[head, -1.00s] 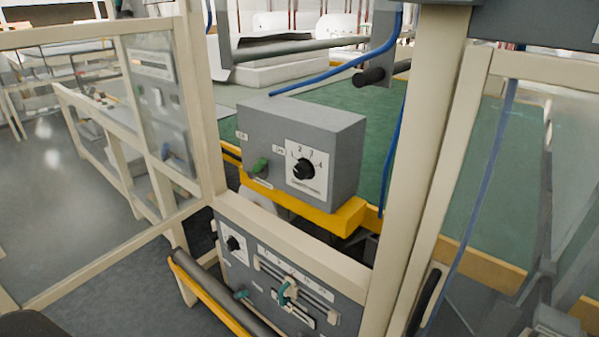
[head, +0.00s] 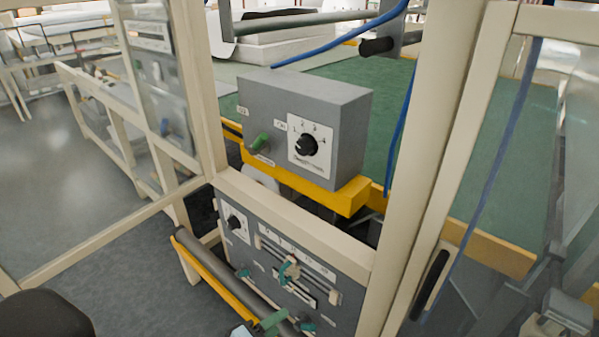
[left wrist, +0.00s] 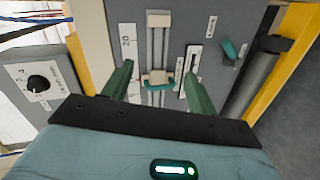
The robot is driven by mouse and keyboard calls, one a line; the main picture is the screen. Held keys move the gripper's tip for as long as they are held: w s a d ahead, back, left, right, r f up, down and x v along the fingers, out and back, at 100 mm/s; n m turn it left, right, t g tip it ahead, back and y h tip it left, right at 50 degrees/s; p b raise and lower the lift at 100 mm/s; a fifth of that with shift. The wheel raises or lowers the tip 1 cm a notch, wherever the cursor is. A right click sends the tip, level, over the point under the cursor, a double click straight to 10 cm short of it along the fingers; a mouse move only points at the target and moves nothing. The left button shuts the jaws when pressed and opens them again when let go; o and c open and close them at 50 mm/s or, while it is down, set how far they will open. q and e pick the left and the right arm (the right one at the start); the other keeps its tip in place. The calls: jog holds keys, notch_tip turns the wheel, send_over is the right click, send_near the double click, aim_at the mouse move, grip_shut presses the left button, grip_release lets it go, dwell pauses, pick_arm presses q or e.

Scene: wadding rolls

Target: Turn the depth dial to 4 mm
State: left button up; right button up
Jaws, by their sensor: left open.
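A black dial (head: 306,146) sits on a white plate with digits around it, on the front of a grey box (head: 345,130). I cannot read its exact setting. The dial also shows at the left of the left wrist view (left wrist: 37,83). My left gripper (head: 272,320) shows only in part at the bottom edge of the head view, below and apart from the box. In the left wrist view its green fingers (left wrist: 158,90) are spread and empty, facing a teal-handled slider (left wrist: 158,78) on the lower panel. My right gripper is not in view.
The lower grey panel (head: 265,255) has a second black dial (head: 235,222), sliders and small levers. A roller with a yellow bar (head: 215,285) crosses in front. A cream post (head: 435,170) stands right of the box.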

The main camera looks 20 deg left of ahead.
pick_arm(q)
jog(key=w+a+r+n+t+h+b, duration=0.1)
jog(key=w+a+r+n+t, duration=0.25)
jog(key=w+r+n, duration=0.85)
jog(key=n+t+b, duration=0.1)
jog(key=n+t, duration=0.3)
jog(key=n, duration=0.5)
send_near(301, 151)
jog(key=w, duration=0.1)
jog(key=shift+m+h, duration=0.3)
jog(key=shift+h, duration=0.1)
jog(key=shift+p+x, duration=0.4)
jog(key=shift+x, duration=3.55)
jog(key=shift+r, duration=0.15)
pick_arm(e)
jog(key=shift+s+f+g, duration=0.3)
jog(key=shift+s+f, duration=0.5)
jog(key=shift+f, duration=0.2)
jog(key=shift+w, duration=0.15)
pick_arm(q)
jog(key=c, duration=1)
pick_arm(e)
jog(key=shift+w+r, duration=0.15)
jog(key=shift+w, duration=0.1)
